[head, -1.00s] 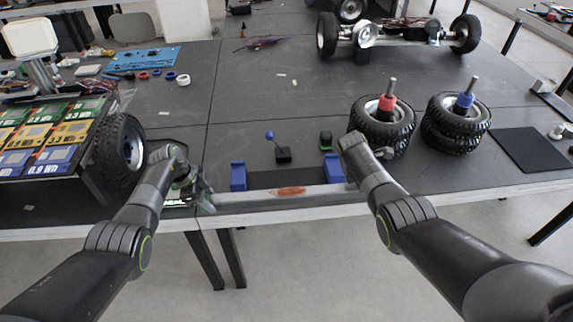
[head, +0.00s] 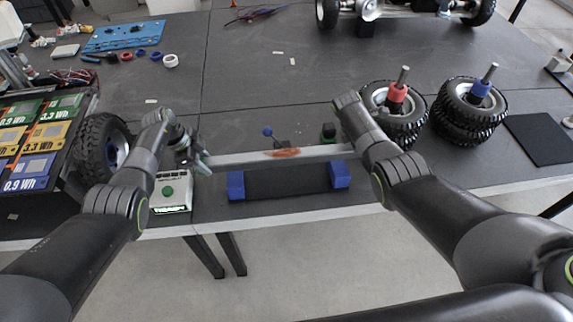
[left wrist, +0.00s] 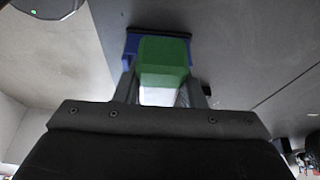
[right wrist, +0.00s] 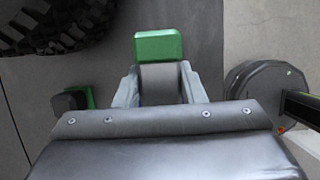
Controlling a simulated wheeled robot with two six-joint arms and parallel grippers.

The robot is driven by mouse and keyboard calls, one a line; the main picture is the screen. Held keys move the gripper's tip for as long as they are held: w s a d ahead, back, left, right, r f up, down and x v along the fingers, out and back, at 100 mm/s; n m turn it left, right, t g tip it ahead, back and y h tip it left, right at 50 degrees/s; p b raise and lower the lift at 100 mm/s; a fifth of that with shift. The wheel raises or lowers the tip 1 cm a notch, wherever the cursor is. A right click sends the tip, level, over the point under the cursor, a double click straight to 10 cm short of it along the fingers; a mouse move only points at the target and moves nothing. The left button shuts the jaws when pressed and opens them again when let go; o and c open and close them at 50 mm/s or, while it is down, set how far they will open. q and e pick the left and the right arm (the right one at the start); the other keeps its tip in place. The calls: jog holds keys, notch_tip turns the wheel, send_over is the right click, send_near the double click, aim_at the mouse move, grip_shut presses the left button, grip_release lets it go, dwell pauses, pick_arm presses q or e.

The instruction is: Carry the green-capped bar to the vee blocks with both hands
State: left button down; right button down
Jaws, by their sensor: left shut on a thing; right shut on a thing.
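The bar (head: 240,158) is long and grey with an orange-brown patch near its middle. Its green end caps show in the left wrist view (left wrist: 163,60) and right wrist view (right wrist: 158,47). My left gripper (head: 196,158) is shut on its left end. My right gripper (head: 350,150) is shut on its right end, mostly hidden by my wrist. Two blue vee blocks, left (head: 236,186) and right (head: 339,175), stand near the table's front edge. In the head view the bar shows just above them, apart from them; its height is unclear. Blue shows behind the cap in the left wrist view (left wrist: 129,44).
A dark strip (head: 288,180) lies between the blocks. A green-button box (head: 167,192) is near my left gripper. Stacked tyres (head: 404,122) stand right, one tyre (head: 102,147) left.

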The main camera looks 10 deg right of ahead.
pick_arm(q)
jog(key=shift+s+r, duration=0.15)
jog(key=shift+r, duration=0.2)
pick_arm(e)
jog(key=shift+s+r, duration=0.15)
jog(key=shift+r, duration=0.2)
pick_arm(q)
jog(key=shift+f, duration=0.15)
pick_arm(e)
jog(key=shift+f, duration=0.1)
